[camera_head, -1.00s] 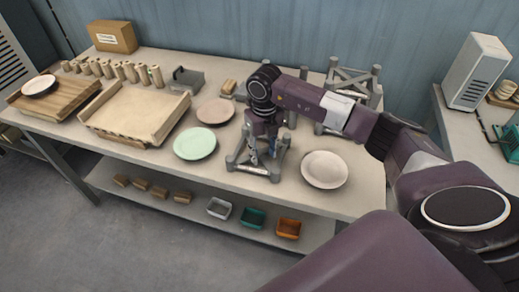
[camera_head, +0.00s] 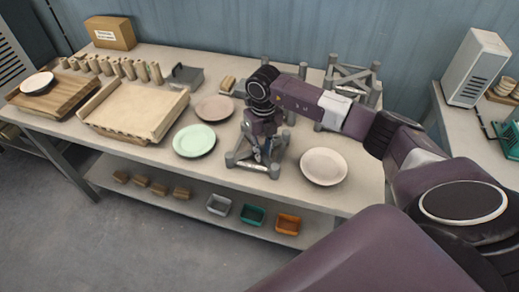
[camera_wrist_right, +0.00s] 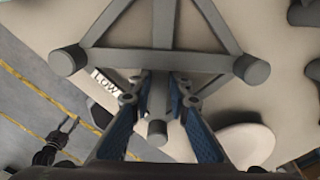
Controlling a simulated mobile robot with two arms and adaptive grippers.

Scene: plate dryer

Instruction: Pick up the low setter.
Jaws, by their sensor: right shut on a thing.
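The low setter (camera_head: 247,164) is a grey triangular frame with round feet, on the table to the right of the green plate. In the right wrist view the setter (camera_wrist_right: 190,62) fills the upper middle, with a "LOW" label on one side. My right gripper (camera_head: 262,150) reaches down into the frame from above. In the right wrist view its blue-padded fingers (camera_wrist_right: 160,95) are shut on a bar of the setter. Whether the feet touch the table is hard to tell. My left gripper is not in view.
A green plate (camera_head: 194,140), a pink plate (camera_head: 214,108) and a cream plate (camera_head: 323,166) lie close around the setter. Another grey frame (camera_head: 350,82) stands behind. A shallow wooden tray (camera_head: 135,108) is on the left. Small bins sit on the lower shelf (camera_head: 150,188).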

